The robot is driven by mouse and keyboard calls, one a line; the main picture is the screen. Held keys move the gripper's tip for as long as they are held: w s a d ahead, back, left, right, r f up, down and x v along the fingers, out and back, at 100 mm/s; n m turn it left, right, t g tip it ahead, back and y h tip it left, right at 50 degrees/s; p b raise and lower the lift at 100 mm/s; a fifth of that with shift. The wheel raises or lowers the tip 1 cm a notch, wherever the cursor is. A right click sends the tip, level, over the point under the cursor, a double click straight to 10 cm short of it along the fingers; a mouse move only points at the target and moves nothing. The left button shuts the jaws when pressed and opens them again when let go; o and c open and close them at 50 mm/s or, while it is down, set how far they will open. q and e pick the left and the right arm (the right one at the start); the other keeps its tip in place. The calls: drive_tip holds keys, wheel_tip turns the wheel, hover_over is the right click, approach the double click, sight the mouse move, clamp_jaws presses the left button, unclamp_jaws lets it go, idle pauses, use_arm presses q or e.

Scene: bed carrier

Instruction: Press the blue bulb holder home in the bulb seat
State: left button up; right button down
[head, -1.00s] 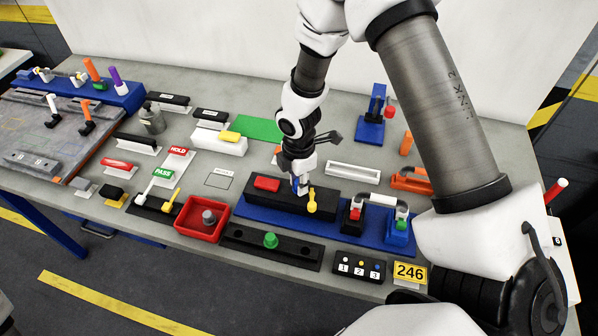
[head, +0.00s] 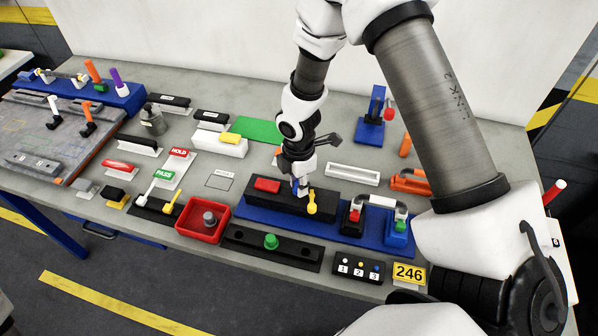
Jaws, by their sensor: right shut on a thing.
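My right gripper (head: 299,188) points down over the black block (head: 245,198) on the blue base plate (head: 262,219). It is shut on the blue bulb holder (head: 295,184), of which only a small blue part shows between the fingers. My left gripper is not in view.
A grey-handled clamp unit (head: 380,200) stands to the right. A red tray (head: 204,221) and a black strip with a green knob (head: 271,241) lie in front. A white tray (head: 352,174) lies behind.

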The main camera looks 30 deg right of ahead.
drive_tip(key=shift+f+b, duration=0.4)
drive_tip(key=shift+f, duration=0.25)
drive_tip(key=c, duration=0.9)
unclamp_jaws()
wheel_tip(320, 180, up, 12)
